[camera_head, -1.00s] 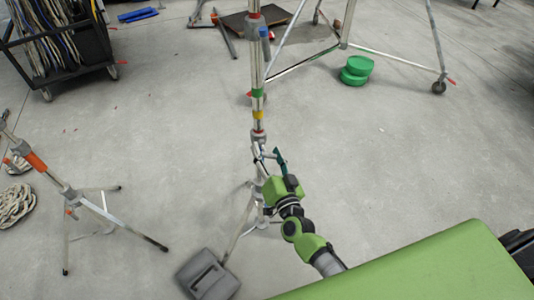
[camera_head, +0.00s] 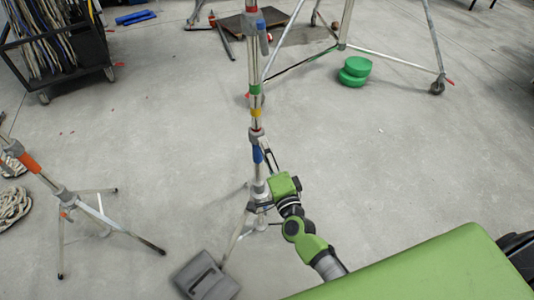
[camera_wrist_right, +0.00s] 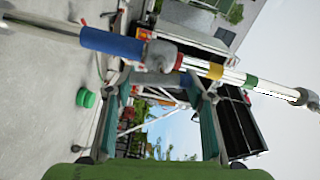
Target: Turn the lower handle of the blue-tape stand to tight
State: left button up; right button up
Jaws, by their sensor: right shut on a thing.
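The blue-tape stand (camera_head: 257,112) rises upright in the middle of the head view, with green, yellow, red and blue bands. Its blue tape (camera_head: 258,154) sits just below the grey lower collar (camera_head: 256,134); in the wrist view the blue tape (camera_wrist_right: 112,43) lies left of the collar (camera_wrist_right: 160,56). My right gripper (camera_head: 268,153) is at the stand's right side, fingers pointing up toward that collar. It is shut on the lower handle, which is mostly hidden by the fingers and collar. In the wrist view its teal fingers remain well apart. My left gripper is not in view.
A second stand (camera_head: 73,198) with orange tape stands at the left. A cable cart (camera_head: 60,60) is at upper left, green round objects (camera_head: 354,71) at upper right. Open concrete floor surrounds the stand.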

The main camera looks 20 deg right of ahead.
jog(key=shift+m, duration=0.4)
jog(key=o, duration=1.1)
jog(key=shift+o, duration=0.2)
jog(key=s, duration=1.2)
